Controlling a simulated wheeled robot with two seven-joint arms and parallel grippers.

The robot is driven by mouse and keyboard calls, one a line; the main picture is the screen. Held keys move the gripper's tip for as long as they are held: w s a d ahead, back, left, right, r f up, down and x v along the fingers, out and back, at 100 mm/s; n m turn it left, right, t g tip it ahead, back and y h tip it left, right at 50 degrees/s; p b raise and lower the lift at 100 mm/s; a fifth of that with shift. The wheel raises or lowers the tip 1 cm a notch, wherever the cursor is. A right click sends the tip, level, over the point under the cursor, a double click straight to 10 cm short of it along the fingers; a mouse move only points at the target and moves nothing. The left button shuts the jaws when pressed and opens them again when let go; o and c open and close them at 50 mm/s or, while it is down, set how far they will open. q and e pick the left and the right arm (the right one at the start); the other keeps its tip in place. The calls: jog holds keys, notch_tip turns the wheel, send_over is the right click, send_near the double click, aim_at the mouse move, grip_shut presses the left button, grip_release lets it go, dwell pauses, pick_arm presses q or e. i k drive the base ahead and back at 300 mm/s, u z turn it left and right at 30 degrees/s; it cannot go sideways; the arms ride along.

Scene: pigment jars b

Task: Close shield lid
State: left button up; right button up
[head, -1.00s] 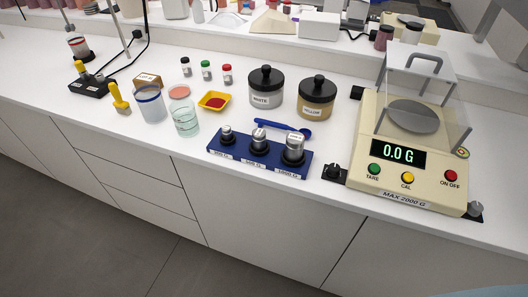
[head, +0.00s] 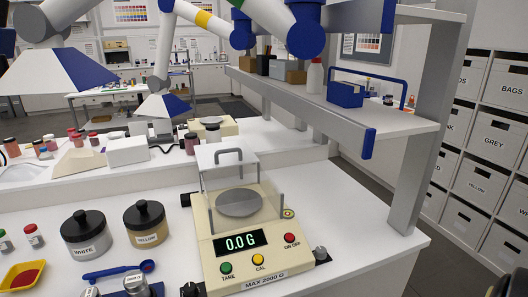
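The cream balance (head: 257,262) stands on the white bench and its display reads 0.0 G. A clear shield (head: 268,204) surrounds its round grey pan (head: 239,203), which is empty. The shield lid (head: 209,157) is a pale clear panel with a grey U-shaped handle (head: 228,154). It appears raised at the back of the shield, but its exact angle is hard to tell. Neither of my grippers is recognisable in the head view. A dark shape at the lower right corner is cut off and unclear.
White (head: 87,236) and yellow (head: 146,223) pigment jars stand left of the balance. A blue spoon (head: 117,270) lies in front of them. A shelf unit (head: 340,120) rises behind and to the right. Blue-and-white hoods (head: 162,106) hang behind. The bench right of the balance is clear.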

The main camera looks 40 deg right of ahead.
aim_at(216, 156)
jog(key=z, duration=2.1)
jog(key=i, duration=0.35)
jog(key=u, duration=1.6)
